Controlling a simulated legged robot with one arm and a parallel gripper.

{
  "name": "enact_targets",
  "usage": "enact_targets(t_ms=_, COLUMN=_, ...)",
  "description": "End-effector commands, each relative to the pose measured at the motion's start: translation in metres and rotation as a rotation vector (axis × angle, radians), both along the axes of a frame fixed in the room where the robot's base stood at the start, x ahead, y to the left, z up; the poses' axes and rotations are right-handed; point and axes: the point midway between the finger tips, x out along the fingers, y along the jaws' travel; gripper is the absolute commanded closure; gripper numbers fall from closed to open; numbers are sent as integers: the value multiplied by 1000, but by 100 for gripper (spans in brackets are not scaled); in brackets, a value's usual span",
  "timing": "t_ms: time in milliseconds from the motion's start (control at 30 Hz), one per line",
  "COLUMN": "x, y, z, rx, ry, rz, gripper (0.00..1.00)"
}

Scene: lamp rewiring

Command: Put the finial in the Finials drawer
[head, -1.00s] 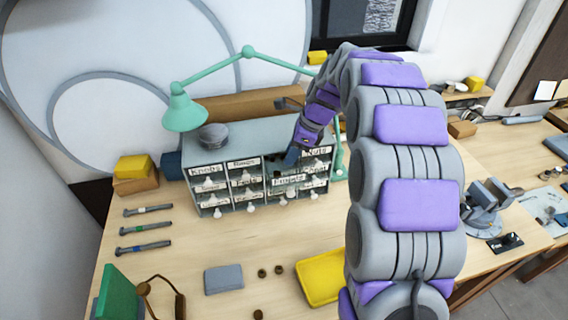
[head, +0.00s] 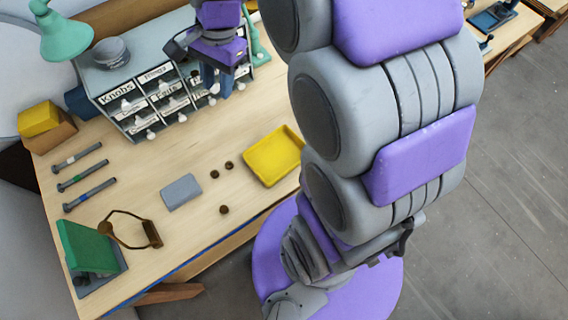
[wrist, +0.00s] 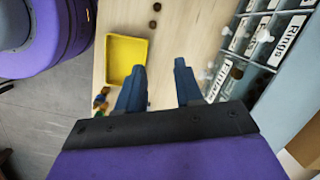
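The grey drawer cabinet (head: 122,72) stands at the back of the bench, with labelled drawers and white knobs. In the wrist view a label that seems to read "Finials" (wrist: 216,80) is close to my right fingertip. Its drawer appears pulled out, with a small dark round thing (wrist: 237,73) behind the label; I cannot tell for certain whether that is the finial. My gripper (wrist: 160,84) is open, its two blue fingers apart with nothing visible between them. In the head view my gripper is in front of the cabinet's right side, hiding some drawers.
A yellow tray (head: 273,156) lies on the bench, with small brown round pieces (head: 224,210) to its left. A grey block (head: 181,192), several rods (head: 84,176) and a green stand (head: 86,246) are further left. A green lamp (head: 65,36) overhangs the cabinet.

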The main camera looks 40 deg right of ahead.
Motion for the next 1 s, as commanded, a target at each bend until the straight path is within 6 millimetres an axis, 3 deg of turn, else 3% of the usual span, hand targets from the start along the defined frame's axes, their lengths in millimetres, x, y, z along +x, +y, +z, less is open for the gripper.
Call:
enact_targets(t_ms=33, x=-24, y=4, z=0, rx=-18, ry=-5, rz=96, gripper=65)
enact_targets(t_ms=300, x=-142, y=6, z=-16, rx=-88, ry=-13, rz=659, gripper=65)
enact_targets(t_ms=500, x=-205, y=-1, z=-32, rx=-107, ry=-3, rz=980, gripper=65)
enact_targets(t_ms=700, x=-230, y=-6, z=-41, rx=-108, ry=8, rz=1112, gripper=65)
enact_targets(t_ms=1000, x=-230, y=-6, z=-41, rx=-107, ry=8, rz=1119, gripper=65)
